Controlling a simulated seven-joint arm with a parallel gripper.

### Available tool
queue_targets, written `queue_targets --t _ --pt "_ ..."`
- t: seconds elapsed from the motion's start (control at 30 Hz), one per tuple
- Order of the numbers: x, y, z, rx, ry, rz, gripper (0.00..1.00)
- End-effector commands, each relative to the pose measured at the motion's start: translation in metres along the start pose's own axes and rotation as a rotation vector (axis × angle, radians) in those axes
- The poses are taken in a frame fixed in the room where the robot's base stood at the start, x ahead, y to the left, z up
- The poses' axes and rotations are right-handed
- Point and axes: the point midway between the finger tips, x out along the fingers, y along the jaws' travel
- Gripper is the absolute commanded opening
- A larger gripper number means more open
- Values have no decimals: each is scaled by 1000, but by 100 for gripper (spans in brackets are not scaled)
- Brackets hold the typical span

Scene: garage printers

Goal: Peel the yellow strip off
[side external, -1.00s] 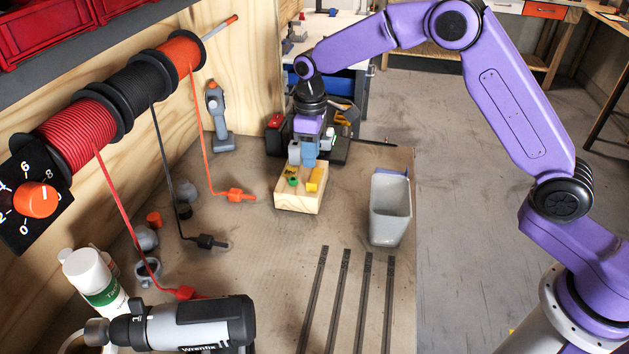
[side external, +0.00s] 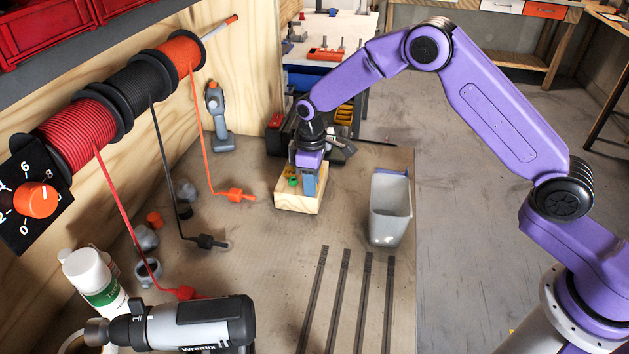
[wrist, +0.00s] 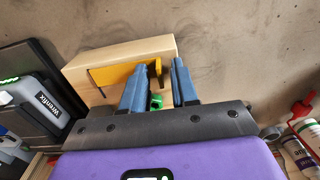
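A wooden block (side external: 298,203) sits on the workbench; it also shows in the wrist view (wrist: 112,55). The yellow strip (wrist: 118,76) lies against the block in the wrist view, with a raised end between my fingers. In the side view my gripper hides the strip. My gripper (wrist: 159,64) is down at the block, its two blue-grey fingers apart on either side of the strip's raised end. I see no clear contact. In the side view my gripper (side external: 309,186) is over the block's right part.
A grey bin (side external: 390,212) stands right of the block. A small green piece (side external: 293,181) is on the block. Dark equipment is close behind it. An orange cable plug (side external: 237,196) lies to the left. Dark slots run across the clear bench in front.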

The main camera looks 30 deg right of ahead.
Motion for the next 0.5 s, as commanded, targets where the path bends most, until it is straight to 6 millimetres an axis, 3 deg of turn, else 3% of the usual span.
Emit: queue_targets --t 0.17,0.27,0.3,0.5 --pt "0 0 0 0 0 0 29" --pt "0 0 0 0 0 0 3" --pt "0 0 0 0 0 0 0" --pt "0 0 0 0 0 0 0"
